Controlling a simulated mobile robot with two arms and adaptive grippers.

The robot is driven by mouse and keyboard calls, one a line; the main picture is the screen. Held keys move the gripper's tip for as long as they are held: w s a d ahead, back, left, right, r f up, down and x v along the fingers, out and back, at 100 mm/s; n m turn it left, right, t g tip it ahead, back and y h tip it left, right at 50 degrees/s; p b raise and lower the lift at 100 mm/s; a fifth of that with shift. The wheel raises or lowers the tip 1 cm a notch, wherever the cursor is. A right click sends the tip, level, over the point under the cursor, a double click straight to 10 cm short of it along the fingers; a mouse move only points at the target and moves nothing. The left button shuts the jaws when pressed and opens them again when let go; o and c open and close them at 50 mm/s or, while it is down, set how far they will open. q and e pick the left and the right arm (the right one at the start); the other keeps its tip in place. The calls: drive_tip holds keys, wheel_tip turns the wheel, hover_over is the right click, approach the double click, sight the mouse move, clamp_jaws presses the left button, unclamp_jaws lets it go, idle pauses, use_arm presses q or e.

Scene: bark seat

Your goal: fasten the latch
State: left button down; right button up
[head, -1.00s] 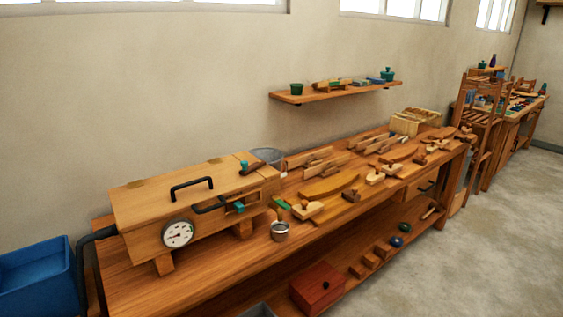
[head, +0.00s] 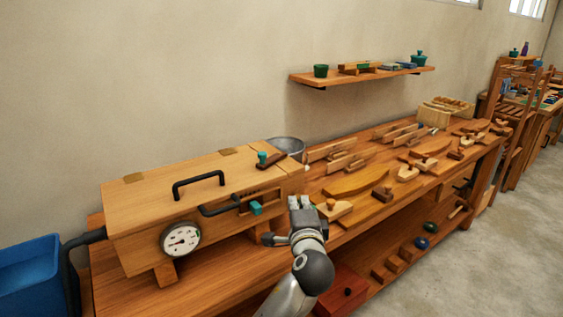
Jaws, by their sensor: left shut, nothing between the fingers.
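A long wooden box (head: 135,222) with its lid down stands at the left end of the workbench. On its front are a black bar handle (head: 220,209) and a teal block (head: 256,208) beside a slotted wooden part. A dark wooden piece with a teal knob (head: 262,157) sits on the lid's right end. I cannot tell for sure which of these parts is the latch. My left gripper (head: 285,222) is shut and empty, just right of and below the teal block, apart from it. My right gripper is not in view.
A round gauge (head: 181,239) and a black lid handle (head: 198,184) project from the box. A metal bucket (head: 286,148) stands behind it. Wooden planes and curved pieces cover the bench (head: 345,228) to the right. A shelf (head: 365,77) hangs above, and a blue bin (head: 28,268) stands left.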

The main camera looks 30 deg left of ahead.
use_arm(q)
wheel_tip(320, 180, up, 5)
drive_tip(key=s+a+y, duration=0.1)
drive_tip(key=shift+n+y, duration=0.3)
drive_tip(key=p+x, duration=0.1)
drive_tip(key=x, duration=0.3)
drive_tip(key=s+a+p+x, duration=0.1)
drive_tip(key=x, duration=0.3)
drive_tip(key=a+p+x, duration=0.1)
drive_tip(key=x, duration=0.3)
drive_tip(key=shift+s+r, duration=0.25)
drive_tip(key=shift+r, duration=0.05)
drive_tip(key=shift+a+f, duration=0.1)
drive_tip(key=shift+a, duration=0.3)
